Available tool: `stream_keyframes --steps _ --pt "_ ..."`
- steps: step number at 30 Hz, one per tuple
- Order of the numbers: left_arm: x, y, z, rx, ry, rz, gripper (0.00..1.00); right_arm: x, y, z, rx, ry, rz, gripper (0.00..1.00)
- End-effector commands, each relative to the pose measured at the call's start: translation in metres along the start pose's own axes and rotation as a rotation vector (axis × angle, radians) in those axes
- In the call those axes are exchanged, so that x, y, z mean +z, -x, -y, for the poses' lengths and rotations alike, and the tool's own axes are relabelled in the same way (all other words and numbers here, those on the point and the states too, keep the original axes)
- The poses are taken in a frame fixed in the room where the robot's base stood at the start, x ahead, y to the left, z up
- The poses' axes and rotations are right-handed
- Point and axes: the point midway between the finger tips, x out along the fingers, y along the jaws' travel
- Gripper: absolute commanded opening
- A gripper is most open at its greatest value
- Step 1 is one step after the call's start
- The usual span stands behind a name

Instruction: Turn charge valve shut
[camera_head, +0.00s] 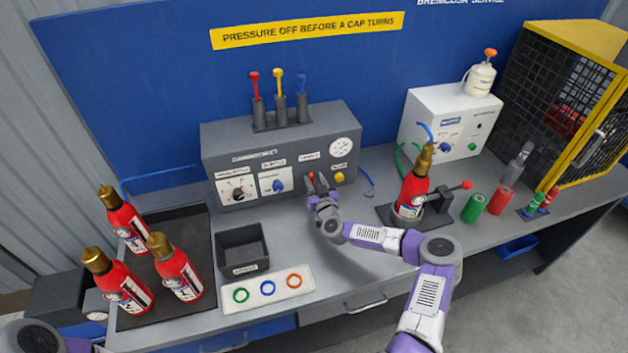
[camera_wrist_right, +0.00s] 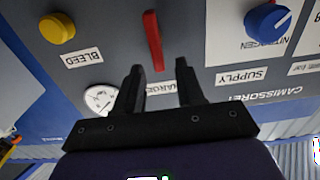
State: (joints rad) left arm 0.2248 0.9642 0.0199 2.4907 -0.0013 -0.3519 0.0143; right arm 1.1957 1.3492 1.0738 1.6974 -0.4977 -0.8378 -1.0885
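The charge valve is a red lever (camera_wrist_right: 153,40) on the grey panel, above the partly hidden CHARGE label. In the head view its red handle (camera_head: 311,178) shows just beside my right gripper (camera_head: 320,188). In the right wrist view my right gripper (camera_wrist_right: 160,68) is open, with its two dark fingers apart. The lever's lower end shows in the gap between the fingertips; I cannot tell whether they touch it. Only part of my left arm shows at the lower left, and its gripper is out of view.
On the panel, the blue SUPPLY knob (camera_head: 279,185) and yellow BLEED knob (camera_head: 339,177) flank the lever, with a gauge (camera_head: 341,148) above. Several more stand on the black tray (camera_head: 193,307) at left.

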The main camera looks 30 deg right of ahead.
Motion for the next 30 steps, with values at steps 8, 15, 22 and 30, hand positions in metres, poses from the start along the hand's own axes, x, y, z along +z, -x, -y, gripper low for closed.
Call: stream_keyframes --steps 8,15,22,30 --pt "0.0001 -0.0003 0.0001 0.0 0.0 0.0 0.43 0.0001 -0.0096 0.0004 -0.001 -0.001 0.001 0.38" --pt "0.0001 -0.0003 0.0002 0.0 0.0 0.0 0.43 0.0002 -0.0093 0.0002 -0.001 0.0 0.001 0.28" --pt "0.0001 -0.0004 0.0002 0.0 0.0 0.0 0.43 0.0003 -0.0092 0.0001 -0.001 0.0 0.001 0.0" --pt "-0.0001 -0.0032 0.0012 0.0 0.0 0.0 0.43 0.0011 -0.0092 -0.0001 -0.001 -0.007 0.001 0.0"
